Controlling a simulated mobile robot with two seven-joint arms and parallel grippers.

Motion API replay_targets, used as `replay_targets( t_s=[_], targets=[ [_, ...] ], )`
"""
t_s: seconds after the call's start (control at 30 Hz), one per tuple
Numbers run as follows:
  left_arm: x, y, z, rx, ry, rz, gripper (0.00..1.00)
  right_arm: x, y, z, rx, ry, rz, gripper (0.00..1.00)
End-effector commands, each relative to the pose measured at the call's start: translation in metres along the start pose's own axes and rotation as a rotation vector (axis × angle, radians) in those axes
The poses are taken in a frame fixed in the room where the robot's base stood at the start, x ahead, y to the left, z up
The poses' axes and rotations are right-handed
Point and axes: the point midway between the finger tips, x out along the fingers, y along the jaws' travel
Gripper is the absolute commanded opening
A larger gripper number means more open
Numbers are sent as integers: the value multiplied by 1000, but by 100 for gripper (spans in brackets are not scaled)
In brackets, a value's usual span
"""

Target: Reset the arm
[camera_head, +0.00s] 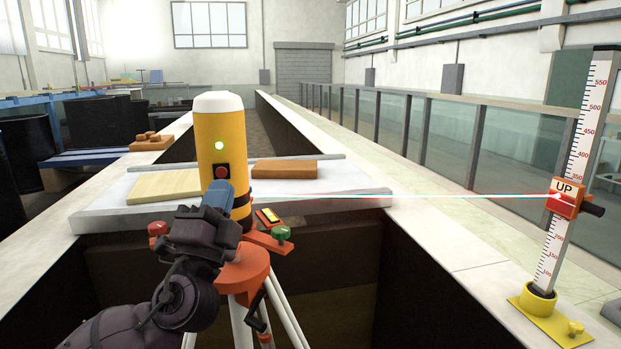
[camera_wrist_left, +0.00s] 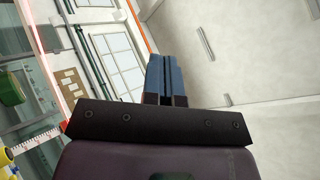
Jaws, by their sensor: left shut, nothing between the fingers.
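My left gripper (camera_head: 217,193) stands in front of the lower part of a yellow laser level (camera_head: 207,128), below its red button and lit green lamp. Its blue fingers are shut with nothing between them; they also show pressed together in the left wrist view (camera_wrist_left: 164,75). I cannot tell from the head view whether the fingertips touch the yellow body. My left arm reaches in from the lower left and hides part of the orange tripod head (camera_head: 243,270). My right gripper is in neither view.
A red beam runs right to an "UP" slider (camera_head: 564,197) on a graduated staff (camera_head: 590,120) with a yellow base (camera_head: 540,303). A white slab (camera_head: 340,196) spans the channel, bearing a brick (camera_head: 284,168) and a pale board (camera_head: 165,186). Glass panels line the right side.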

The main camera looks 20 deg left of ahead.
Motion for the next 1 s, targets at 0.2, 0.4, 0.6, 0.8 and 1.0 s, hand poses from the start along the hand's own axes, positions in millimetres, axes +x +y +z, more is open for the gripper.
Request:
replay_targets(
  t_s=[0.2, 0.4, 0.6, 0.8, 1.0],
  targets=[
    [0, 8, -5, -18, 37, 44, 0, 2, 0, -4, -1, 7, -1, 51],
    [-8, 68, -4, -191, 63, 272, 0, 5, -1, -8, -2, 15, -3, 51],
    [-78, 159, 12, -486, -47, 578, 0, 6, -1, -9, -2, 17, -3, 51],
    [-174, 223, 28, -761, -238, 784, 0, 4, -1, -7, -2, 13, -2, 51],
    [-281, 260, 41, -984, -486, 907, 0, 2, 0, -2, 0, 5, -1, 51]
  ],
)
